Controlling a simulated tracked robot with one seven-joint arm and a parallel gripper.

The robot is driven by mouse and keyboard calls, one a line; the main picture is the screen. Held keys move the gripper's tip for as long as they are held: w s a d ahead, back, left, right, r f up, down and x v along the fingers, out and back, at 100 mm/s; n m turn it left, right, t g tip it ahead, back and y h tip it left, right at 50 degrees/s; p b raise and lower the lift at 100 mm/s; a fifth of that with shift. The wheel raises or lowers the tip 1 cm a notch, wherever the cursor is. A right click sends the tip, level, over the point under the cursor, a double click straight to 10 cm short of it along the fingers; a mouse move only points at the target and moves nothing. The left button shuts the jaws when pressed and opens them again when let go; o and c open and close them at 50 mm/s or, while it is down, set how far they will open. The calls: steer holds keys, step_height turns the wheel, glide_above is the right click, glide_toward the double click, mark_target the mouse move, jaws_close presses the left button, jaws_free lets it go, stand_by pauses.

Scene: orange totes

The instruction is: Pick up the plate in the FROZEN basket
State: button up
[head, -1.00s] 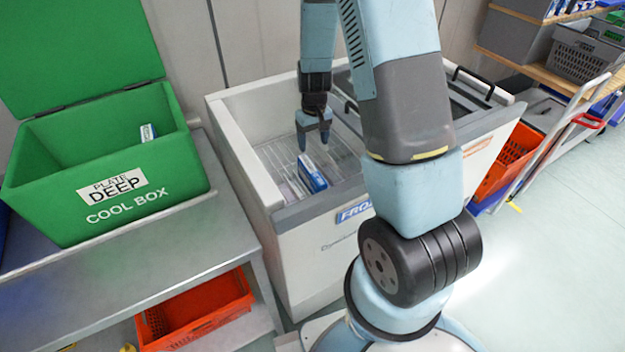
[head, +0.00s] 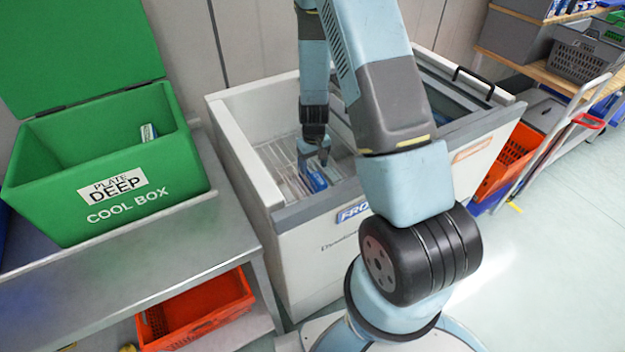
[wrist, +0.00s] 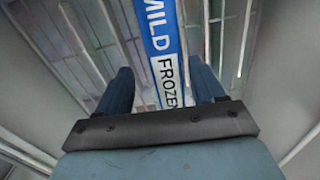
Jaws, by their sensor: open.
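The plate (head: 314,176) is a thin blue-and-white slab standing on edge in the wire rack inside the freezer chest marked FROZEN (head: 307,255). In the wrist view its edge (wrist: 160,40) reads "MILD FROZEN" and runs between my two fingers. My gripper (head: 314,155) is down inside the chest, right at the plate's upper end. In the wrist view my gripper (wrist: 165,88) is open, one finger on each side of the plate, with gaps visible. The fingertips' depth along the plate is hard to tell.
Wire dividers (wrist: 75,40) stand close on both sides. The chest's pale walls (head: 240,150) surround my gripper. A green cool box (head: 105,175) labelled PLATE DEEP stands open on the metal bench (head: 215,225) at left, with a small blue-and-white item inside.

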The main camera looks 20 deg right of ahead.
steer(key=shift+s+a+f, duration=0.1)
steer(key=shift+a+f, duration=0.05)
steer(key=shift+f, duration=1.15)
steer(key=shift+s+a+f, duration=0.1)
steer(key=shift+a+f, duration=0.05)
steer(key=shift+f, duration=1.1)
jaws_close()
